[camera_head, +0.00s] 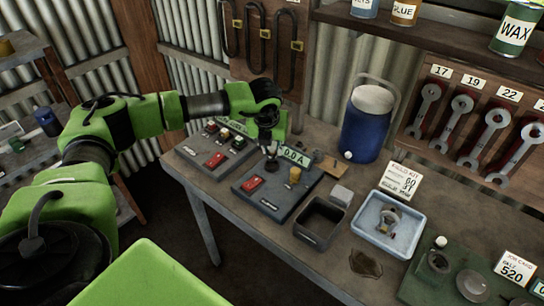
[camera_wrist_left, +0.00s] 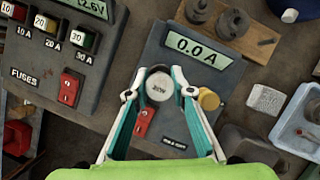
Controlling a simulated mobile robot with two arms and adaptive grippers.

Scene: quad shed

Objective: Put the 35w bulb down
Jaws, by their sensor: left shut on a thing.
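My left gripper (camera_head: 271,148) points down over the grey test box with the 0.0 A display (camera_head: 277,200). In the left wrist view its two fingers (camera_wrist_left: 159,82) are shut on the round, pale-topped 35w bulb (camera_wrist_left: 160,89), whose label is small and blurred. The bulb sits between the fingertips above the box's face, below the display (camera_wrist_left: 197,49). I cannot tell whether it touches the box or a socket there. A red switch (camera_wrist_left: 144,122) and a yellow knob (camera_wrist_left: 208,99) flank the fingers. My right gripper is not in view.
A fuse box (camera_head: 215,148) stands to the left of the test box. An open dark bin (camera_head: 319,222), a small grey block (camera_head: 341,195) and a blue-white tray (camera_head: 388,226) lie to the right. A blue jug (camera_head: 368,125) stands behind. Some bare bench lies in front.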

